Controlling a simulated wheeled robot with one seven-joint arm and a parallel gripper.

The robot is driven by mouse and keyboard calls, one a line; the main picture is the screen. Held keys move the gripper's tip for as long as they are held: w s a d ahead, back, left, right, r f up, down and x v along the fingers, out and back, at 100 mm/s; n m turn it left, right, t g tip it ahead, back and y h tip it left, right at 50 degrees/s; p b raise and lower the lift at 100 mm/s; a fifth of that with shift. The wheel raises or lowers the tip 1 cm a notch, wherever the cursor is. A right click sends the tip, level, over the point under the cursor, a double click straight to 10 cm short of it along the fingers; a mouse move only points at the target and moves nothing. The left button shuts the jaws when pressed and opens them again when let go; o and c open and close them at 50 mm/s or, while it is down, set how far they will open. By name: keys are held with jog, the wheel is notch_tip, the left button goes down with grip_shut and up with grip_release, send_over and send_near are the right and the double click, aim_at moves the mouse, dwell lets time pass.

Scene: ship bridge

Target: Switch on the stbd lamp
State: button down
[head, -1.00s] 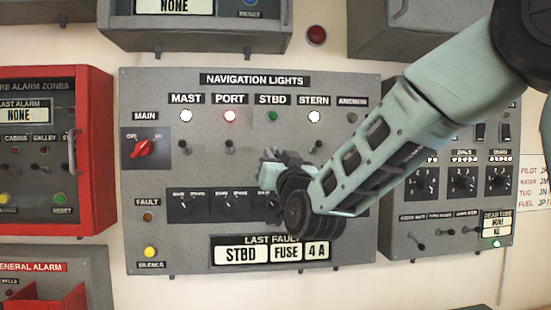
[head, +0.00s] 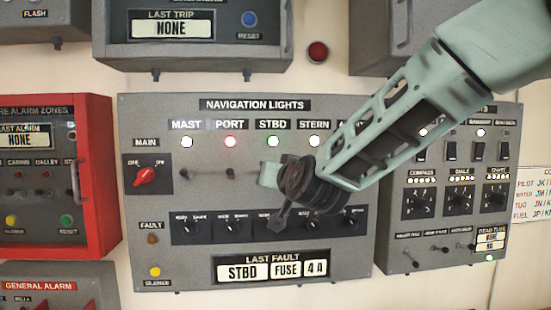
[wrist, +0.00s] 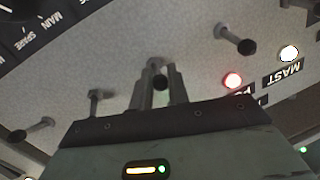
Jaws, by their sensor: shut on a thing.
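The navigation lights panel (head: 150,215) faces me. Its stbd lamp (head: 273,142) glows bright white with a faint green tinge, below the STBD label. My gripper (head: 270,175) is at the switch row under that lamp and hides the stbd switch in the head view. In the wrist view my gripper (wrist: 160,92) is shut on the black-tipped stbd toggle switch (wrist: 160,82). The port toggle (wrist: 235,42) stands free beside it, near the red port lamp (wrist: 232,80). The mast lamp (head: 187,142) and stern lamp (head: 315,141) are lit white.
The red main switch (head: 145,176) is at the panel's left. A row of fuse selector knobs (head: 190,226) lies below the toggles. The last fault display (head: 270,268) reads STBD, FUSE, 4 A. A red alarm box (head: 95,200) stands out at the left.

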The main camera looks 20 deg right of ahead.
jog(key=shift+w+d+r+g+p, duration=0.1)
jog(key=shift+r+g+p, duration=0.65)
jog(key=shift+p, duration=1.25)
jog(key=shift+f+g+p, duration=0.2)
jog(key=shift+g+p, duration=0.05)
jog(key=shift+p, duration=0.05)
jog(key=shift+f+p, duration=0.15)
jog(key=shift+p, duration=0.15)
jog(key=c, duration=1.4)
grip_release()
jog(key=shift+d, duration=0.1)
